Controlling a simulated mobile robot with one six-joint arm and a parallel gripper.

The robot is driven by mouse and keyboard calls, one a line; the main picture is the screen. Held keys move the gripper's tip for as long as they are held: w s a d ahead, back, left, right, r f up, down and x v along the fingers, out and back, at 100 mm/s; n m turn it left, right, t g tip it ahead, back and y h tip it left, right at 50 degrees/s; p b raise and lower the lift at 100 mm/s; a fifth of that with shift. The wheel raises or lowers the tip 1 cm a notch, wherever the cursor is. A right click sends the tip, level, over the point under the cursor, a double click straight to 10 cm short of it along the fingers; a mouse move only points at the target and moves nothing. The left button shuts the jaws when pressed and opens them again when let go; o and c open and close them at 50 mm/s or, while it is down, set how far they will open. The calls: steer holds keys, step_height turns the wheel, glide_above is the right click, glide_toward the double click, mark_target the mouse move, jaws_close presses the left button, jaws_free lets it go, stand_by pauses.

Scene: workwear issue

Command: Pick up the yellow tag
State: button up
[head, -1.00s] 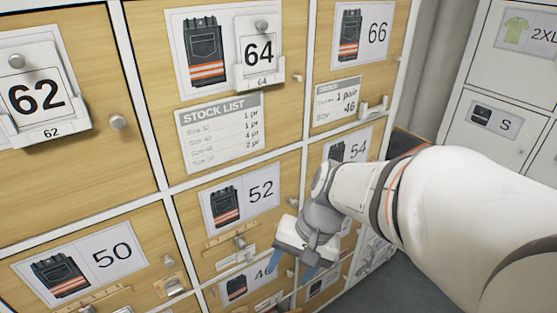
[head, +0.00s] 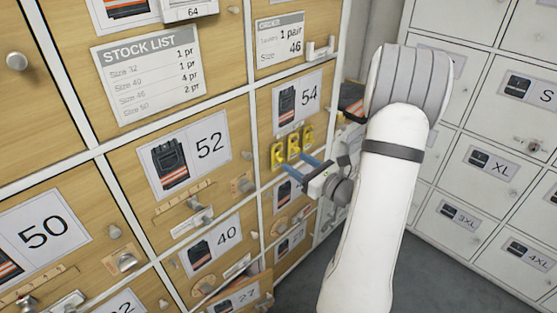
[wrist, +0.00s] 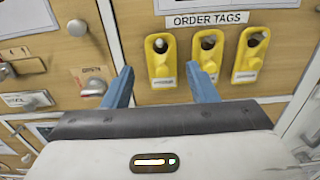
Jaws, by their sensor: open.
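Three yellow tags hang in a row on the wooden locker door marked 54: the left tag (wrist: 161,62), the middle tag (wrist: 208,50) and the right tag (wrist: 250,54). Each has a hole at the top and a small white label. In the head view the left tag (head: 278,155), middle tag (head: 293,146) and right tag (head: 306,134) show under the 54 card. My gripper (head: 292,160) is open and empty, its blue fingers pointing at the door just below the tags. In the wrist view my gripper (wrist: 162,72) has its fingertips on either side of the left tag; the remaining gap is unclear.
An "ORDER TAGS" strip (wrist: 208,19) sits above the tags. Door knobs (wrist: 77,27) and small latches (wrist: 92,82) stick out from the neighbouring doors. White lockers (head: 480,150) stand on the right, with grey floor (head: 420,270) between.

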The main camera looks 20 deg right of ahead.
mark_target(280, 159)
steer(key=x, duration=0.6)
steer(key=shift+w, duration=0.35)
steer(key=c, duration=0.7)
